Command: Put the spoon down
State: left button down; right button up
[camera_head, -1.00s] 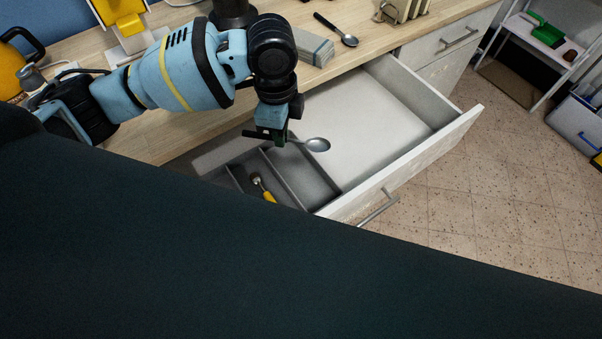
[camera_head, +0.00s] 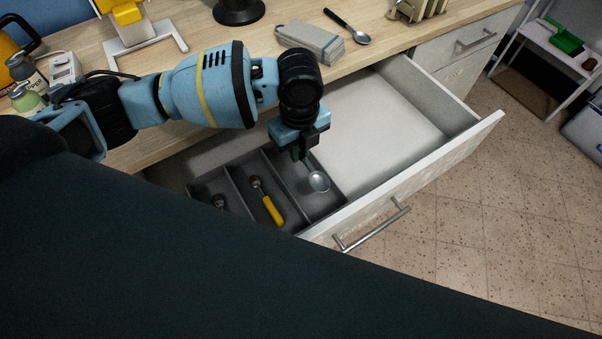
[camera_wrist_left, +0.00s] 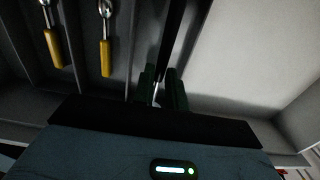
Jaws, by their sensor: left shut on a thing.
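A silver spoon (camera_head: 319,182) hangs from my left gripper (camera_head: 301,152), with its bowl toward the drawer front. The gripper is shut on its handle, over the right compartment of the dark divided tray (camera_head: 335,201) in the open drawer. I cannot tell whether the spoon touches the tray floor. In the left wrist view the fingers (camera_wrist_left: 162,90) are close together, with a small shiny bit between them; most of the spoon is hidden there. My right gripper is not in view.
A yellow-handled utensil (camera_head: 267,204) lies in the middle compartment, another (camera_wrist_left: 50,35) in the left one. The drawer (camera_head: 390,120) is empty right of the tray. A black-handled spoon (camera_head: 347,27) and a grey box (camera_head: 310,41) lie on the counter (camera_head: 210,20).

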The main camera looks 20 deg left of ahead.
aim_at(300, 178)
pick_arm(q)
jog(key=shift+f, duration=1.9)
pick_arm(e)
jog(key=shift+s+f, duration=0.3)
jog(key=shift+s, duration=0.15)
pick_arm(q)
notch_tip(300, 178, down, 5)
jog(key=shift+r+b, duration=0.1)
jog(key=shift+b, duration=0.35)
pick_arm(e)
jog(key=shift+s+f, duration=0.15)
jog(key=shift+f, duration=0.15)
pick_arm(q)
jog(key=c, duration=1.4)
grip_release()
jog(key=shift+f, duration=0.2)
jog(key=shift+c, duration=0.2)
notch_tip(300, 178, up, 11)
jog(key=shift+r+p, duration=0.2)
jog(key=shift+p, duration=0.45)
jog(key=shift+r, duration=0.45)
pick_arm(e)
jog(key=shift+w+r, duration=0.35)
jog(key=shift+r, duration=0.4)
